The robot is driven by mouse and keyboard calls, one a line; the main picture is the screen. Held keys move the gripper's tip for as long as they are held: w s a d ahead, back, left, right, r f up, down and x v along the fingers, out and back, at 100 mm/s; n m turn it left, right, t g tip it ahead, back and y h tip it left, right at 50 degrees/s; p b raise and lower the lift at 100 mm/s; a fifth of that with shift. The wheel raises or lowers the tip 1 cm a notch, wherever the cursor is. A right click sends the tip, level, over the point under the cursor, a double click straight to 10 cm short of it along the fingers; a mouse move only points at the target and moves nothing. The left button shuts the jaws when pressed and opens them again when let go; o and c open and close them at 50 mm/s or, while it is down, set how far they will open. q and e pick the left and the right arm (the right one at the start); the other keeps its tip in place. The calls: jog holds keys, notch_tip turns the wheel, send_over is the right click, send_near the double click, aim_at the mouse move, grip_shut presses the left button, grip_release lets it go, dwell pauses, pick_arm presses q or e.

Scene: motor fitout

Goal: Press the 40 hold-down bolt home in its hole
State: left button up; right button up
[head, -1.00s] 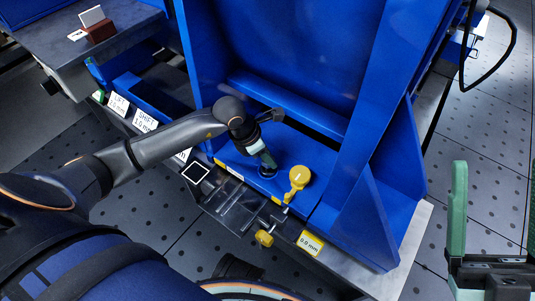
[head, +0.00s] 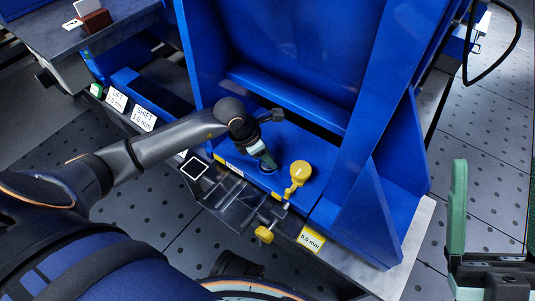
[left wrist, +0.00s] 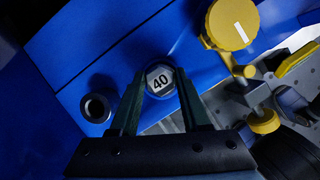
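The 40 hold-down bolt (left wrist: 159,79) shows its pale hex head, marked 40, between my left fingertips in the left wrist view. My left gripper (left wrist: 160,88) has its fingers against both sides of the head. In the head view my left gripper (head: 265,162) points down at the blue base plate (head: 235,155), close to its front edge. The bolt's shank is hidden, so I cannot tell how deep it sits in its hole. My right gripper (head: 494,205) is at the lower right, fingers wide apart and empty, away from the bolt.
A yellow round-headed gauge (head: 300,173) stands close right of my left gripper. A dark ringed socket (left wrist: 97,107) lies left of it. Tall blue walls (head: 290,50) rise behind. A yellow knob (head: 264,234), a 0.0 mm label (head: 311,239) and a SHIFT card (head: 144,119) line the front.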

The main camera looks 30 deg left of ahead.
pick_arm(q)
jog(key=o, duration=0.4)
jog(key=shift+o, duration=0.2)
jog(key=p+v, duration=0.5)
jog(key=v, duration=0.7)
jog(key=shift+r, duration=0.3)
jog(key=shift+s, duration=0.1)
